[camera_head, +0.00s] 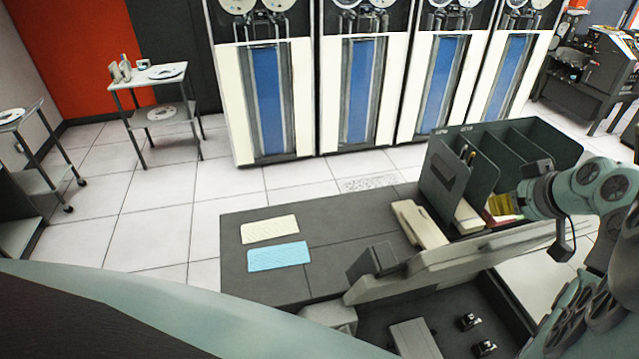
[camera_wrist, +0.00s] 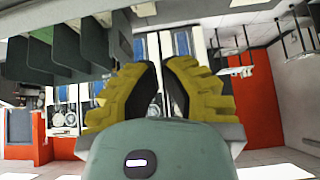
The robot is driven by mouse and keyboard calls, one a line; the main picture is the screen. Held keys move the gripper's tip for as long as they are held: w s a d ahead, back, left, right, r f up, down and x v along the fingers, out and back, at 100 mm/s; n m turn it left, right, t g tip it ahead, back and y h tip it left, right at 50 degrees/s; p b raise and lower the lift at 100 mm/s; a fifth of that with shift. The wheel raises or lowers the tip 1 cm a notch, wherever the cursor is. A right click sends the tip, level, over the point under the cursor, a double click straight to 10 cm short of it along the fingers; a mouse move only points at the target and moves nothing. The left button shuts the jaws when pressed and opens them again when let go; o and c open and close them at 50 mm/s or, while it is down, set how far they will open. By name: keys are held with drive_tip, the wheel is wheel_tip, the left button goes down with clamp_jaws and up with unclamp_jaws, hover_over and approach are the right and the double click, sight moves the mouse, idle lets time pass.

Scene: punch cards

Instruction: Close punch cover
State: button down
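The punch machine (camera_head: 290,285) has a dark grey desk top and an open dark bay at the front right, with small black-and-silver parts inside. A long beige panel (camera_head: 450,262), apparently the punch cover, stands raised along the back edge of this bay. My gripper (camera_head: 503,206) is above and behind the panel's right part, near the dark dividers, and looks apart from the panel. In the wrist view my gripper (camera_wrist: 158,64) shows two yellow fingers with dark pads. A narrow gap shows between them, with nothing held. The cover is not recognisable there.
A cream card (camera_head: 270,230) and a blue card (camera_head: 279,256) lie on the desk's left part. A dark divided rack (camera_head: 455,190) stands at the back right. Tall cabinets (camera_head: 265,95) line the wall. A trolley (camera_head: 140,80) stands at the back left. Floor between is clear.

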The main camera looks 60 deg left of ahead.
wheel_tip(320, 180, down, 2)
drive_tip(key=p, duration=0.4)
drive_tip(key=shift+s+d+f, duration=0.15)
drive_tip(key=shift+f, duration=0.1)
drive_tip(key=shift+s+d+f+p, duration=0.15)
drive_tip(key=shift+d+f+p, duration=0.25)
drive_tip(key=shift+d+p, duration=0.35)
drive_tip(key=shift+f, duration=0.1)
drive_tip(key=shift+f, duration=0.1)
